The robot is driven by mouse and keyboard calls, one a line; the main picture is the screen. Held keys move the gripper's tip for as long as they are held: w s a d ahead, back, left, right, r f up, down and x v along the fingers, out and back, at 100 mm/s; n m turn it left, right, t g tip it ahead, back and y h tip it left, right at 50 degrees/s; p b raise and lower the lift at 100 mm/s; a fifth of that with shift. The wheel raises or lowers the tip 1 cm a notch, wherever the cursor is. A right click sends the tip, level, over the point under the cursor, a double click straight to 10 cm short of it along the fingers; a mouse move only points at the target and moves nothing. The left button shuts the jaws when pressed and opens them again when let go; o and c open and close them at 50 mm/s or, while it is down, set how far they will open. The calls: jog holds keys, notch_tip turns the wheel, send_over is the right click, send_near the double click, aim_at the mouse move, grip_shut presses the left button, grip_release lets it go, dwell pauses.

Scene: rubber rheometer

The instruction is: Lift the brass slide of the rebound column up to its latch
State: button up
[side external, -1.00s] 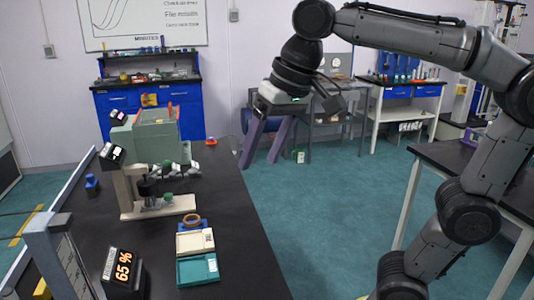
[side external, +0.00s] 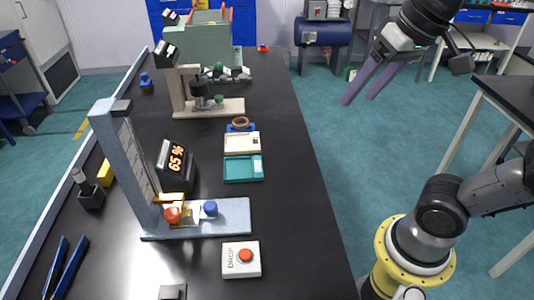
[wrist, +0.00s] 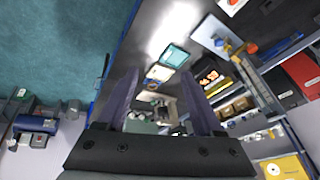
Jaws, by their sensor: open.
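The rebound column (side external: 128,160) is a grey-blue upright on a flat base near the front of the black bench. Its brass slide (side external: 179,200) sits low, just above the base. A red knob (side external: 172,215) is in front of it and a blue cylinder (side external: 210,209) is to its right. The latch is not clearly made out. My gripper (side external: 358,100) is open and empty, in the air right of the bench and well away from the column. In the wrist view the fingers (wrist: 160,74) are apart, and the column's base (wrist: 207,33) shows beyond them at upper right.
A white box with a red DROP button (side external: 241,260) stands in front of the column. A display reading 65 % (side external: 175,160) stands behind it. Teal (side external: 243,169) and cream trays and a beige-stand instrument (side external: 178,95) are farther back. The bench's right side is clear.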

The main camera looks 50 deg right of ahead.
jog(key=s+d+f+n, duration=0.1)
jog(key=s+f+n, duration=0.25)
jog(key=f, duration=0.65)
jog(key=w+a+r+m+g, duration=0.1)
jog(key=w+a+r, duration=0.3)
jog(key=w+r, duration=0.4)
jog(key=w+a+r+m+g, duration=0.1)
jog(key=w+a+r+m, duration=0.1)
jog(key=w+a+r, duration=0.35)
jog(key=n+g, duration=0.3)
send_over(171, 211)
notch_tip(171, 211, down, 10)
jog(key=r, duration=0.1)
notch_tip(171, 211, down, 14)
jog(key=shift+f, duration=0.1)
